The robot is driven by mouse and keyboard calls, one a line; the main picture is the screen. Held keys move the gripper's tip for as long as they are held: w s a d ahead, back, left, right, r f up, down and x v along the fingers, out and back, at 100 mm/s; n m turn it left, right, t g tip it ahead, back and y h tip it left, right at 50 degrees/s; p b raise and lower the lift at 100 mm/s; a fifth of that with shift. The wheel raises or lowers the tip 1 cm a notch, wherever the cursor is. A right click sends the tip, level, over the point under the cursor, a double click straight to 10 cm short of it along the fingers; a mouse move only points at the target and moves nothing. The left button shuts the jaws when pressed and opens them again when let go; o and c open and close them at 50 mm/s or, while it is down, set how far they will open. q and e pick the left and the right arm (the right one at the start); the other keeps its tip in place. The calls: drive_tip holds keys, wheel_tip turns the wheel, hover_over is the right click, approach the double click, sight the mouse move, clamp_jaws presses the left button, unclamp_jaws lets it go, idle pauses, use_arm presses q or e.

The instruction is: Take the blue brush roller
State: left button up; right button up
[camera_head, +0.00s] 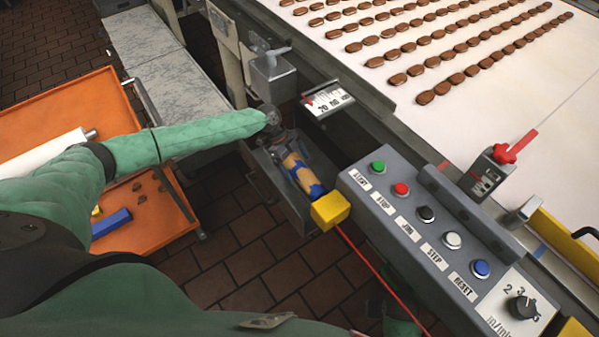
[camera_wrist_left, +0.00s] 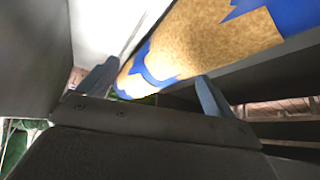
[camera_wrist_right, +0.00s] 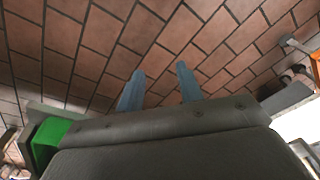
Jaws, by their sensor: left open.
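The brush roller (camera_head: 302,172), tan with blue patches, lies in a narrow grey metal tray (camera_head: 262,172) beside the conveyor. My left gripper (camera_head: 283,143) is over the far end of this tray, at the roller's upper end. In the left wrist view the roller (camera_wrist_left: 205,45) is large and close, and its blue end shows between my two open fingers (camera_wrist_left: 154,84). I cannot tell whether they touch it. My right gripper (camera_wrist_right: 160,72) shows only in its wrist view, fingers apart, empty, over the brick floor.
A yellow block (camera_head: 330,210) with a red cord sits at the tray's near end. A control panel (camera_head: 425,220) with coloured buttons stands right of the tray. The conveyor (camera_head: 500,110) carries rows of brown biscuits. An orange cart (camera_head: 85,108) stands left.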

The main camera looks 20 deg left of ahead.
use_arm(q)
drive_tip(key=shift+s+d+f, duration=0.1)
drive_tip(key=shift+d+f, duration=0.2)
drive_tip(key=shift+f, duration=0.2)
drive_tip(key=c, duration=1.6)
drive_tip(key=shift+r, duration=0.15)
